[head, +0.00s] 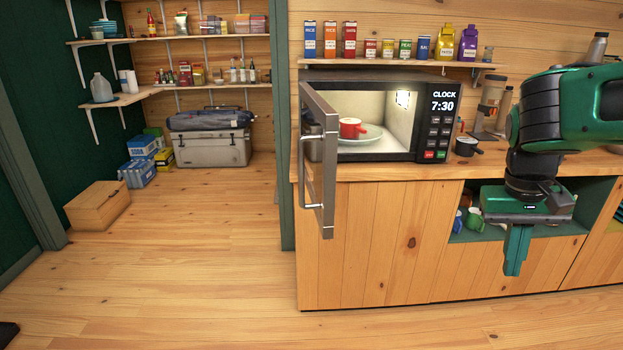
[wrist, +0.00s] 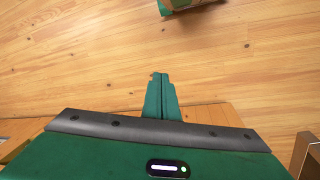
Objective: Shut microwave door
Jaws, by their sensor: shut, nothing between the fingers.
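The microwave (head: 437,120) stands on the wooden counter with its lit interior showing. Its door (head: 320,160) is wide open, hinged on the left and swung out toward me past the counter's front edge. A long metal handle (head: 329,172) runs down the door's outer edge. A red cup (head: 352,127) sits on the plate (head: 365,138) inside. My gripper (head: 514,272) is shut and empty, pointing down in front of the counter, well to the right of the door and apart from it. In the wrist view my gripper (wrist: 160,78) shows shut fingers above the wooden floor.

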